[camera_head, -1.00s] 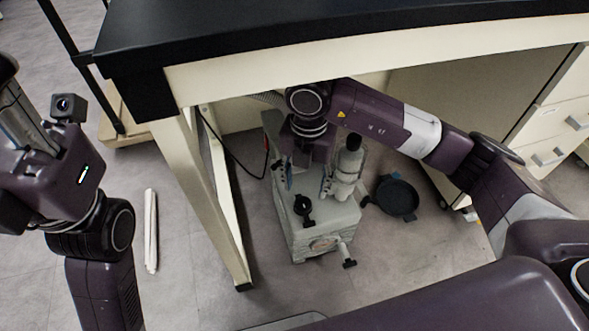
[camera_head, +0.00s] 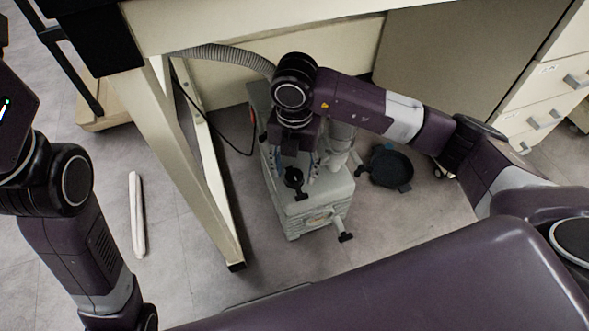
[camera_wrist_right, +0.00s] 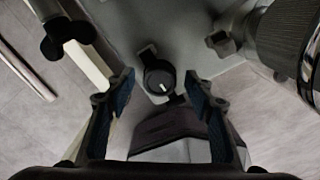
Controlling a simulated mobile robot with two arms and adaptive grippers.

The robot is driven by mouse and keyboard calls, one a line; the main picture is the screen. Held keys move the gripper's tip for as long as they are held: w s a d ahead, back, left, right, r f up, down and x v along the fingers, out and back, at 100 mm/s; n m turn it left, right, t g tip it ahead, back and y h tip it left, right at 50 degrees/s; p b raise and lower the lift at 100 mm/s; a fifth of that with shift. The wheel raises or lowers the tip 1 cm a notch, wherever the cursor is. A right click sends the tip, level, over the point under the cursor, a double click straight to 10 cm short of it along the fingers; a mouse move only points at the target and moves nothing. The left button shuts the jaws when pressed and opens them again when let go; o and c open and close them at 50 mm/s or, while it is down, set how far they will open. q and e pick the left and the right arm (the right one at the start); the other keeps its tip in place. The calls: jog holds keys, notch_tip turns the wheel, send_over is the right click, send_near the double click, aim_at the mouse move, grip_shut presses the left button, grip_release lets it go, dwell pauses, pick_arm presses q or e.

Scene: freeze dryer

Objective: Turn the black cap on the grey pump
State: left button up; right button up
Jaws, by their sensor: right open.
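The grey pump (camera_head: 325,203) stands on the floor under the bench. Its black cap (camera_head: 293,177) sits on the pump's top face, toward the front left. In the right wrist view the black cap (camera_wrist_right: 158,77) is round, with a small white mark and a short black lever beside it. My right gripper (camera_head: 299,164) points down just above the cap. In the wrist view its two blue-padded fingers (camera_wrist_right: 159,86) are open, one on each side of the cap, with gaps visible. I cannot tell how high the fingertips are above it. My left gripper is out of frame; only its arm shows.
A bench leg (camera_head: 190,160) stands left of the pump, and the bench edge (camera_head: 240,18) is above. A ribbed hose (camera_head: 232,55) runs behind. A white bar (camera_head: 137,215) lies on the floor at left.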

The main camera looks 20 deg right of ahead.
jog(key=shift+c, duration=0.2)
jog(key=c, duration=1.1)
jog(key=shift+r+n, duration=0.1)
jog(key=shift+n, duration=0.3)
